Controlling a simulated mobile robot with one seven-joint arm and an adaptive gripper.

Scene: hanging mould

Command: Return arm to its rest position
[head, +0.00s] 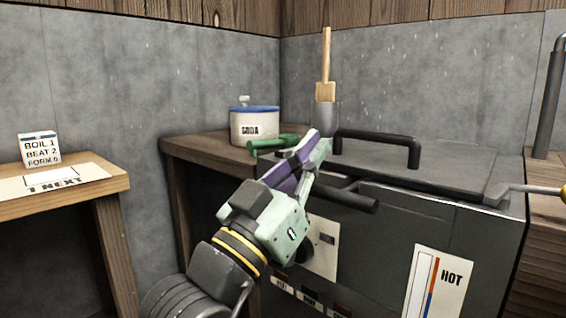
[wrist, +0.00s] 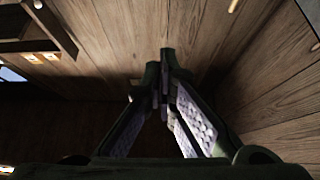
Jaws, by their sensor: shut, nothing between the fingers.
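My gripper (head: 312,146) is at the centre of the head view, at the end of my arm, which reaches up from the bottom. Its fingers are closed together with nothing between them. They point up and to the right, in front of the dark metal unit (head: 462,232). In the wrist view, the fingertips of my gripper (wrist: 165,62) meet, and wooden planks lie beyond them.
A black handle (head: 378,138) tops the metal unit's lid. Left of it, a wooden counter (head: 190,150) holds a white SODA pot (head: 254,128) and a green object (head: 268,145). A wooden table (head: 112,182) with a block (head: 39,149) stands at far left.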

